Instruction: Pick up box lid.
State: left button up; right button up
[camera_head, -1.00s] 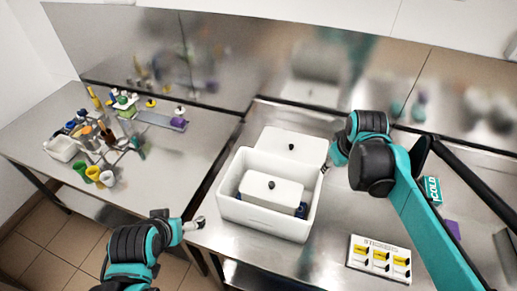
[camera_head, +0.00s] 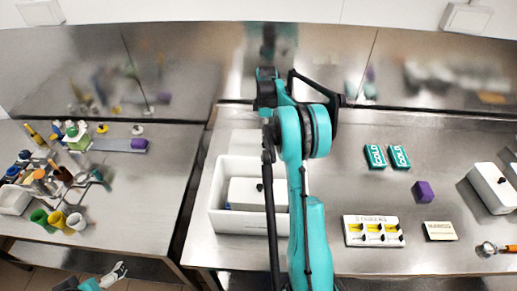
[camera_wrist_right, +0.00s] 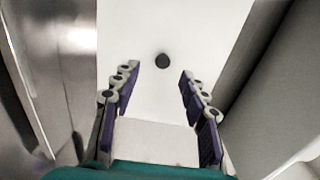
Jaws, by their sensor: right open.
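A white box (camera_head: 216,205) stands open on the steel table, with a smaller white knobbed lid or box (camera_head: 242,190) inside it. The white box lid (camera_head: 240,143) lies just behind the box, partly hidden by my right arm. In the right wrist view, a white lid surface (camera_wrist_right: 165,25) with a round black knob (camera_wrist_right: 163,60) lies below my right gripper (camera_wrist_right: 158,76). That gripper is open, its purple-padded fingers to either side, with nothing visibly held. My arm hides it in the head view. My left gripper (camera_head: 117,272) is at the bottom left, away from the box; its jaw state is unclear.
A labelled tray with yellow pieces (camera_head: 373,231), two teal packs (camera_head: 387,156), a purple block (camera_head: 423,191), a small card (camera_head: 440,231) and another white knobbed box (camera_head: 492,188) are on the right. The left table holds several cups and bottles. A wall bounds the back.

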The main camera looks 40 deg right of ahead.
aim_at(264, 143)
jog(key=f+b, duration=0.1)
jog(key=f, duration=0.2)
jog(key=f+b, duration=0.1)
jog(key=f, duration=0.2)
jog(key=shift+s+a, duration=0.1)
jog(key=shift+a, duration=0.1)
jog(key=shift+r, duration=0.15)
grip_shut()
